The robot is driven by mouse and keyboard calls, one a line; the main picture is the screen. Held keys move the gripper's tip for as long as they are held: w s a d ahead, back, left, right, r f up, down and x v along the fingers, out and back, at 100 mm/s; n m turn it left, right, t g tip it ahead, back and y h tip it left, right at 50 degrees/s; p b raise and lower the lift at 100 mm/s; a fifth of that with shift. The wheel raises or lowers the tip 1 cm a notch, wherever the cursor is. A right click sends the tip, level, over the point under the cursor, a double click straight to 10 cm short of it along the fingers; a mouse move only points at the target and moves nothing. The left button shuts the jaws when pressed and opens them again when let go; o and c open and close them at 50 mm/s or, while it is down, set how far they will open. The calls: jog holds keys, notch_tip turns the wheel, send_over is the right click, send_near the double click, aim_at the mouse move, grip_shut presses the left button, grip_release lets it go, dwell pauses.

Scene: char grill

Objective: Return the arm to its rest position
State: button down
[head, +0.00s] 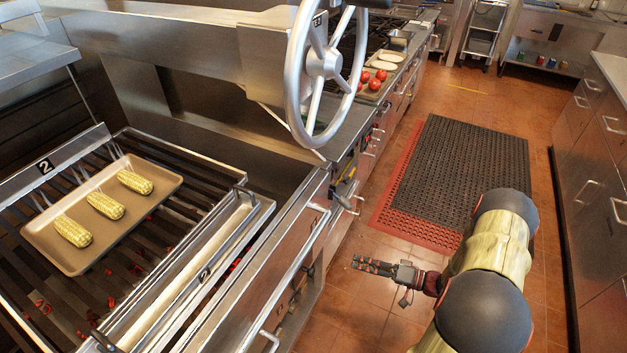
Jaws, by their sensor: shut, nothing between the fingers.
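My arm (490,265) reaches up from the bottom right of the head view. My gripper (358,264) is at its left end, pointing left toward the front of the grill. It is shut and empty. In the picture it lies over the tiled floor, apart from the grill front.
A tan tray (150,205) with three corn cobs (105,205) lies on the grill grate (200,190). A large handwheel (322,65) stands above the counter. Red tomatoes (375,84) sit farther back. Steel drawers (600,190) line the right side. Floor mats (460,165) lie in the aisle.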

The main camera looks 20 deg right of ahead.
jog(key=s+a+f+m+g+y, duration=0.1)
jog(key=s+a+f+m+g, duration=0.1)
jog(key=s+a+m+g, duration=0.35)
jog(key=s+a+r+g+h, duration=0.2)
jog(key=s+r+g, duration=0.4)
jog(key=s+r, duration=0.1)
notch_tip(320, 180, up, 18)
jog(key=s+a+n+h, duration=0.1)
jog(key=a+n+h, duration=0.1)
jog(key=n+h, duration=0.5)
jog(key=s+a+r+n+t+h, duration=0.1)
jog(key=a+r+n+t+h, duration=0.2)
jog(key=a+r, duration=0.6)
notch_tip(320, 180, up, 4)
jog(key=shift+t, duration=0.85)
jog(key=c, duration=2.6)
grip_release()
